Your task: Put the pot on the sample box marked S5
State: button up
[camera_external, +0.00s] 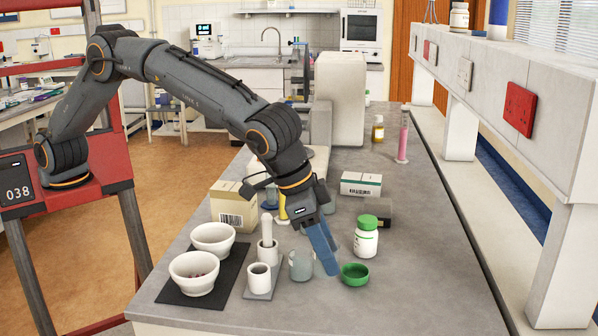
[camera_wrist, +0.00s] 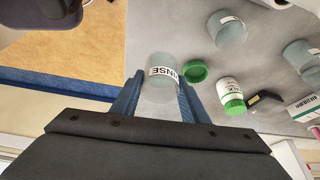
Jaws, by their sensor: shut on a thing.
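My gripper (camera_external: 328,262) points down over the bench. In the wrist view it is shut on a translucent pot (camera_wrist: 162,88) with a white label reading "NSE", the rest cut off. The pot sits between the two blue fingers. A beige barcoded box (camera_external: 233,207) stands at left. I cannot read S5 on either box.
White mortars (camera_external: 194,273) stand on a dark mat at left. A dark low box (camera_external: 378,213) lies before the green-banded box.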

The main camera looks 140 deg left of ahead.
jog(key=shift+r, duration=0.7)
jog(key=shift+s+a, duration=0.15)
jog(key=shift+a, duration=0.2)
jog(key=s+a+r+p, duration=0.1)
jog(key=s+a, duration=0.5)
jog(key=a, duration=0.3)
jog(key=s+a+r+n+p, duration=0.1)
jog(key=s+a, duration=0.5)
jog(key=a, duration=0.4)
jog(key=s+a+r+p, duration=0.1)
jog(key=s+a, duration=0.5)
jog(key=a, duration=0.3)
jog(key=n+p, duration=0.1)
jog(key=p, duration=0.4)
send_over(359, 176)
jog(key=s+d, duration=0.1)
jog(key=d, duration=0.1)
jog(key=shift+g, duration=0.3)
jog(key=shift+a+f, duration=0.15)
jog(key=shift+f, duration=1.7)
jog(key=shift+a+f, duration=0.1)
jog(key=shift+f, duration=1.7)
jog(key=shift+f, duration=0.2)
